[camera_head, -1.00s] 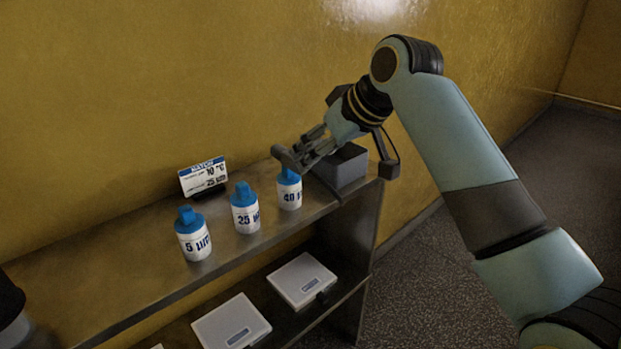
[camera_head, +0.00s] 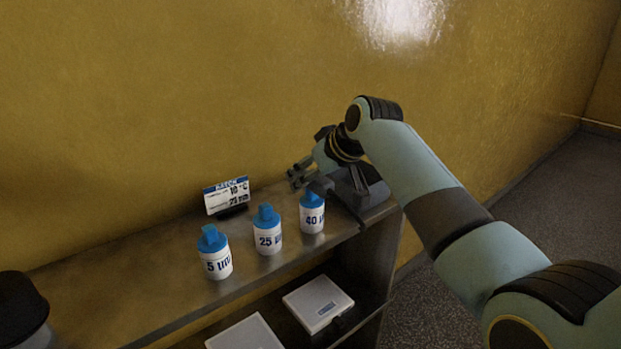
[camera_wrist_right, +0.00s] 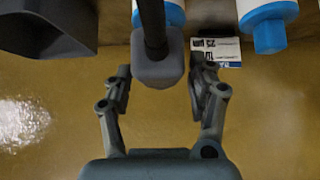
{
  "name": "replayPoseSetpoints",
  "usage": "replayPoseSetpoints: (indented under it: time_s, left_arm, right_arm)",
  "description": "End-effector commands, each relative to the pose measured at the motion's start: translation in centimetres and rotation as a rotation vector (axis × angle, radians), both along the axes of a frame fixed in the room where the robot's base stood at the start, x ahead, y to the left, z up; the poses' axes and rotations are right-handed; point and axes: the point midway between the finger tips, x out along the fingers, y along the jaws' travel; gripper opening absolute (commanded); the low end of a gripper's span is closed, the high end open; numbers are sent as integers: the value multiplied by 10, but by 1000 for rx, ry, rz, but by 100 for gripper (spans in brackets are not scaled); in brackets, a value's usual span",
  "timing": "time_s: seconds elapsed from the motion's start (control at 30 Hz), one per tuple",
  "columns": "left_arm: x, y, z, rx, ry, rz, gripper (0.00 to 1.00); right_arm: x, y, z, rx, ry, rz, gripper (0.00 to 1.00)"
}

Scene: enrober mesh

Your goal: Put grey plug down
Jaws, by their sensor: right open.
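The grey plug (camera_wrist_right: 158,70) is a dark grey block on a dark stem. In the wrist view it sits between the parted fingers of my right gripper (camera_wrist_right: 160,88), with gaps on both sides. In the head view the plug (camera_head: 320,185) shows just behind the bottle marked 40, its stem slanting down to the right toward the shelf edge. My right gripper (camera_head: 298,173) is open close to it, above the shelf top (camera_head: 180,262). I cannot tell whether the plug rests on the shelf. My left gripper is not in view.
A grey bin (camera_head: 375,190) is at the shelf's right end. White cases (camera_head: 318,303) lie below.

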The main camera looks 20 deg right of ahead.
Motion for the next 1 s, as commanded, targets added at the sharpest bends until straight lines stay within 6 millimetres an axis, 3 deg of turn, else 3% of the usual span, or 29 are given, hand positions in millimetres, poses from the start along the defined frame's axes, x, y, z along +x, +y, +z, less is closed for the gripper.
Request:
replayPoseSetpoints:
  time_s: [0.23,0.67,1.0]
  left_arm:
    - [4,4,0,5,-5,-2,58]
    - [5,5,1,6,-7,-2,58]
    - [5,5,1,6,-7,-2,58]
  right_arm:
    - [1,0,0,0,-1,0,55]
    - [1,0,0,0,0,0,0]
    - [1,0,1,0,-3,-1,0]
